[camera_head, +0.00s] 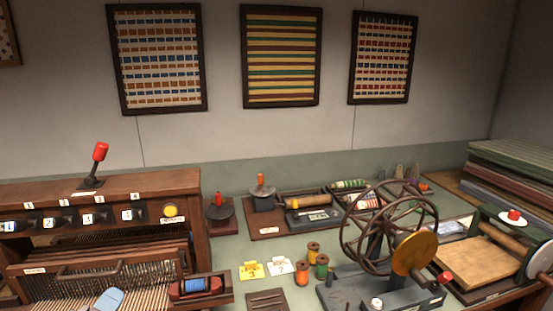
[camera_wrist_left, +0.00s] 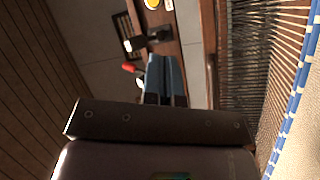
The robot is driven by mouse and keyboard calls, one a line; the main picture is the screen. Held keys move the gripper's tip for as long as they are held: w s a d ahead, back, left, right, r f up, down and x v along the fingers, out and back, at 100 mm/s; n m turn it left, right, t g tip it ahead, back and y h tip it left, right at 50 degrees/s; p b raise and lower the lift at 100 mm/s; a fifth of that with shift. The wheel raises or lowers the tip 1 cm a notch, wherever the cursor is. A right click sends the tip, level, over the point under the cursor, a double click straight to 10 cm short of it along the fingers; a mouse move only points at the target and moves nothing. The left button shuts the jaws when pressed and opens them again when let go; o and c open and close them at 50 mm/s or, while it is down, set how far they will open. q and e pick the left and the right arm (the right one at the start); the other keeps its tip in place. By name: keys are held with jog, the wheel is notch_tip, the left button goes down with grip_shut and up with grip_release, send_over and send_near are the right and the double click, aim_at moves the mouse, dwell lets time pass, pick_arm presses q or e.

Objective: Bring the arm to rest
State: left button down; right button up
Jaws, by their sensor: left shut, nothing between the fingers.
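My left gripper (camera_head: 109,299) shows only as pale blue fingertips at the bottom left of the head view, in front of the loom's threads. The rest of it and most of my arm are out of that view. In the left wrist view the blue fingers of my left gripper (camera_wrist_left: 166,78) lie together, shut and empty. Beyond them are the loom's wooden panel, a dark knob (camera_wrist_left: 150,41) and a red-tipped lever (camera_wrist_left: 128,68). My right gripper is not in view.
The loom (camera_head: 95,185) with its threads fills the left. A red shuttle with blue thread (camera_head: 196,286) lies on a wooden ledge. Thread spools (camera_head: 313,249), a large spoked wheel (camera_head: 388,228) and a roller press (camera_head: 490,258) stand on the green bench to the right.

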pick_arm(q)
jog(key=s+f+g+y, duration=0.1)
jog(key=f, duration=0.1)
jog(key=s+f+g+y, duration=0.1)
jog(key=s+f, duration=0.1)
jog(key=s+f+m+g+y, duration=0.1)
jog(key=y, duration=0.1)
jog(key=shift+s+f+g, duration=0.2)
jog(key=shift+f+g, duration=0.1)
jog(key=shift+f, duration=0.1)
jog(key=s+d+f+m+g, duration=0.1)
jog(key=s+f+m+g, duration=0.25)
jog(key=s, duration=0.35)
jog(key=s+d+f+m+g+y, duration=0.1)
jog(key=s+d+f+m+g, duration=0.1)
jog(key=s+g, duration=0.35)
jog(key=s+d+f+m+g, duration=0.1)
jog(key=s+f+m+g, duration=0.2)
jog(key=s, duration=0.5)
jog(key=w+f+t+b, duration=0.1)
jog(key=w+f+t, duration=0.3)
jog(key=f, duration=0.3)
jog(key=w+f+m+t+b, duration=0.1)
jog(key=w+f+t+b, duration=0.1)
jog(key=f, duration=0.4)
jog(key=shift+w+a+f+t+h, duration=0.15)
jog(key=shift+w+f+t+h, duration=0.2)
jog(key=shift+w+t, duration=0.55)
